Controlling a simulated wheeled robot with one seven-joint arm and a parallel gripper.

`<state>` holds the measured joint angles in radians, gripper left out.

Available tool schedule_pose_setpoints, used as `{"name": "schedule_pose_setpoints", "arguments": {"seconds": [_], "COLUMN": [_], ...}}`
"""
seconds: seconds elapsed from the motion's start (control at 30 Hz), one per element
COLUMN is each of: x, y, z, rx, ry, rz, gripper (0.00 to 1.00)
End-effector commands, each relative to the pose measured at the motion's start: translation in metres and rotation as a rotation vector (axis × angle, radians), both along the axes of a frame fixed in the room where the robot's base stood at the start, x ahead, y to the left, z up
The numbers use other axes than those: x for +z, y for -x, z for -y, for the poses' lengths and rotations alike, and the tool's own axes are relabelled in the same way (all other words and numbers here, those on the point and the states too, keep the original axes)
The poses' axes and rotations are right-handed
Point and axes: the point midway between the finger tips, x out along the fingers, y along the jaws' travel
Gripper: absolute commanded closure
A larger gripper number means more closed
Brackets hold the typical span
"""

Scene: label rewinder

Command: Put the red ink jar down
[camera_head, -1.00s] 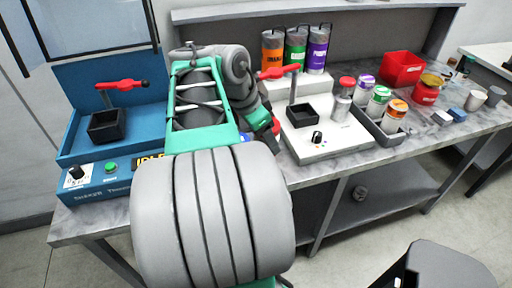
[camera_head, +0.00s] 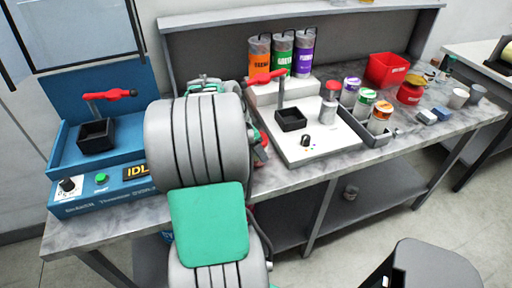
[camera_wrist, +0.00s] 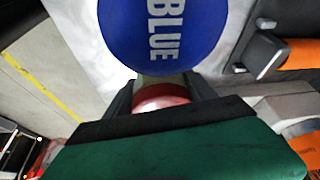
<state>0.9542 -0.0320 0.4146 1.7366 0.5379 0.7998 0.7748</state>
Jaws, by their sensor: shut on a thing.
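In the wrist view, my gripper (camera_wrist: 160,88) has its dark fingers on both sides of a round red thing, which I take to be the red ink jar (camera_wrist: 162,97). It is shut on it. Only a curved, reddish part of the jar shows; the rest is hidden by the gripper body. A round blue top marked BLUE (camera_wrist: 163,35) lies just beyond the fingertips, and I cannot tell whether the jar touches it. In the head view my arm hides the gripper and most of the space around it.
A blue machine (camera_head: 100,195) stands left on the marble bench. A white machine (camera_head: 318,145) with a red-capped bottle (camera_head: 329,100) stands right of my arm. A grey tray (camera_head: 376,139) holds jars with purple, green and orange lids. Orange, green and purple cans (camera_head: 282,55) stand behind.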

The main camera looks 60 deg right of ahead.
Motion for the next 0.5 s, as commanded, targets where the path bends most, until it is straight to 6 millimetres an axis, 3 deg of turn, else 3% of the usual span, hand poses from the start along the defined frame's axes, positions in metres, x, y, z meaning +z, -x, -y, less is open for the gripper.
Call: {"name": "schedule_pose_setpoints", "arguments": {"seconds": [0.13, 0.17, 0.4, 0.5], "x": [-0.0039, -0.0036, -0.0027, -0.0027], "y": [-0.0001, 0.0001, 0.0001, 0.0001], "z": [0.0003, -0.0001, -0.0002, -0.0002], "rx": [-0.001, 0.000, 0.000, 0.000], "ry": [0.002, 0.000, 0.000, 0.000], "rz": [0.001, 0.000, 0.000, 0.000], "gripper": [0.98, 0.34, 0.15, 0.14]}}
